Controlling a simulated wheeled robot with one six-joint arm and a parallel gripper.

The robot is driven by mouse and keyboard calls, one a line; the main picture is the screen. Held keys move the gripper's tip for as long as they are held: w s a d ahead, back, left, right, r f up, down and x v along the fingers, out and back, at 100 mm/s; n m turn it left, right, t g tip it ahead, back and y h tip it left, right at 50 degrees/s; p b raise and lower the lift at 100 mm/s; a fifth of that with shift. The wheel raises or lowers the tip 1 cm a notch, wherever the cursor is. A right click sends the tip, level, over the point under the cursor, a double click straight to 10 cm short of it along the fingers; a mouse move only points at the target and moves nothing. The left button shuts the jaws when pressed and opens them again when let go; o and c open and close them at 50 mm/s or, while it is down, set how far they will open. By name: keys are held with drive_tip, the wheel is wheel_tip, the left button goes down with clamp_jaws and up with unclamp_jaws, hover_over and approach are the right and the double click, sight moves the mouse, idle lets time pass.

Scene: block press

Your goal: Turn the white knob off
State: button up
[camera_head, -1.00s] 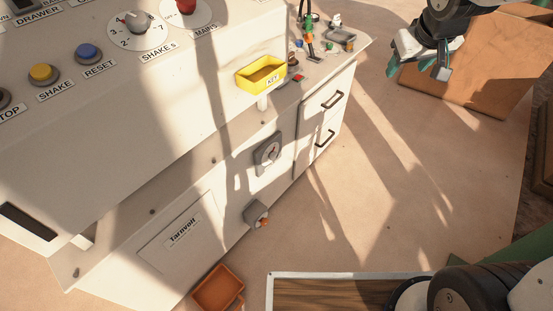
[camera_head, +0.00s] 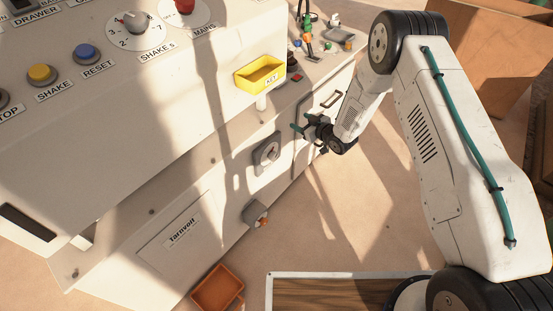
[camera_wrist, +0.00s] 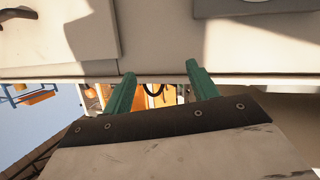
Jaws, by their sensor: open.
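A grey square plate with a round pale knob (camera_head: 267,153) is on the front face of the white machine (camera_head: 225,160). In the wrist view, part of this plate (camera_wrist: 240,8) shows at the top right, with the knob mostly cut off. My gripper (camera_head: 301,122) is open and empty, in front of the machine's face, to the right of the plate and apart from it. Its two green fingers also show in the wrist view (camera_wrist: 160,72).
Drawers with dark handles (camera_head: 331,98) are beside my gripper; one handle shows in the wrist view (camera_wrist: 18,13). A yellow tray (camera_head: 260,74) juts out above. A small grey fitting with an orange tip (camera_head: 256,214) and an orange bin (camera_head: 217,288) are lower down.

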drive_tip(key=s+a+f+y, duration=0.3)
drive_tip(key=s+f, duration=0.2)
drive_tip(key=f, duration=0.4)
drive_tip(key=y, duration=0.2)
approach(275, 158)
drive_tip(key=x, duration=0.2)
drive_tip(key=shift+n, duration=0.4)
drive_tip(key=x, duration=0.7)
drive_tip(key=shift+w+a, duration=0.2)
drive_tip(key=c, duration=1)
